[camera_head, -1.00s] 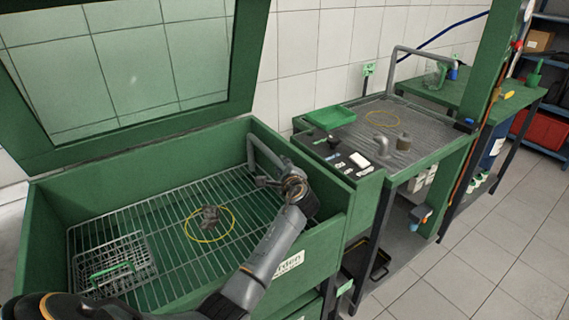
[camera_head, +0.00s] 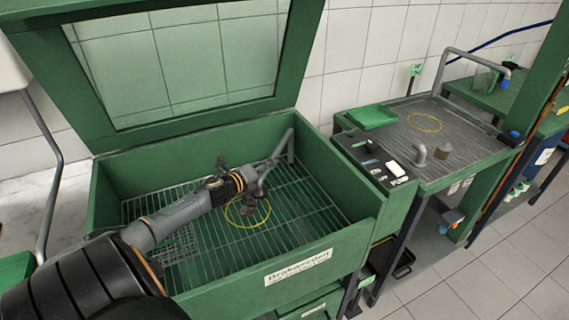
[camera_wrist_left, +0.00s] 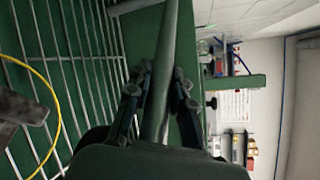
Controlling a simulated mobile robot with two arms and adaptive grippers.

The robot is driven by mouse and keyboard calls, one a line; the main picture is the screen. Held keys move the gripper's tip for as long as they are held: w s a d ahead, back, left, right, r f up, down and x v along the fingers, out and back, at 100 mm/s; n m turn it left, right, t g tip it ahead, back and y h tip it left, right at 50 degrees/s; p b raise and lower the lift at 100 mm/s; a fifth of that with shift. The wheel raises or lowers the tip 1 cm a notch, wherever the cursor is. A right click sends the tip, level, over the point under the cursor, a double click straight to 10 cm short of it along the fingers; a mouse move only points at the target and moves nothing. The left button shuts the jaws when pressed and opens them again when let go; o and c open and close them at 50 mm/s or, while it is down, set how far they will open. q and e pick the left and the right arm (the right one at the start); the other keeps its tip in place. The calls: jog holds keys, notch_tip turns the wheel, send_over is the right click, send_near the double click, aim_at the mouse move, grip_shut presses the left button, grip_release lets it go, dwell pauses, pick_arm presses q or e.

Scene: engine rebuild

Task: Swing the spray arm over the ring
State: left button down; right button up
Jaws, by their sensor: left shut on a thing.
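The grey spray arm (camera_head: 289,148) rises at the back right corner of the green wash basin and reaches toward the middle. My left gripper (camera_head: 256,181) is shut on its bar; in the left wrist view the bar (camera_wrist_left: 166,75) runs between the two fingers (camera_wrist_left: 158,100). The yellow ring (camera_head: 232,222) lies on the basin's wire grate, just in front of and below my gripper. A dark grey part (camera_head: 255,209) sits inside the ring. The ring (camera_wrist_left: 52,90) also shows at the left of the wrist view. The arm's outer end is hard to make out. My right gripper is not in view.
The basin's green wall (camera_head: 330,268) surrounds the grate, and its glazed lid (camera_head: 180,65) stands open behind. A wire basket (camera_head: 178,245) is partly hidden by my arm. A ribbed worktop (camera_head: 455,140) with a green tray (camera_head: 371,116) stands at the right.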

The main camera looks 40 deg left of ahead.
pick_arm(q)
jog(key=a+m+h+b, duration=0.1)
jog(key=a, duration=0.1)
jog(key=s+a+m+h+b, duration=0.1)
jog(key=a+b, duration=0.1)
jog(key=shift+s+h, duration=0.1)
jog(key=shift+h, duration=0.3)
jog(key=c, duration=1.2)
grip_release()
jog(key=shift+a, duration=0.15)
jog(key=shift+o, duration=0.2)
jog(key=v, duration=1.2)
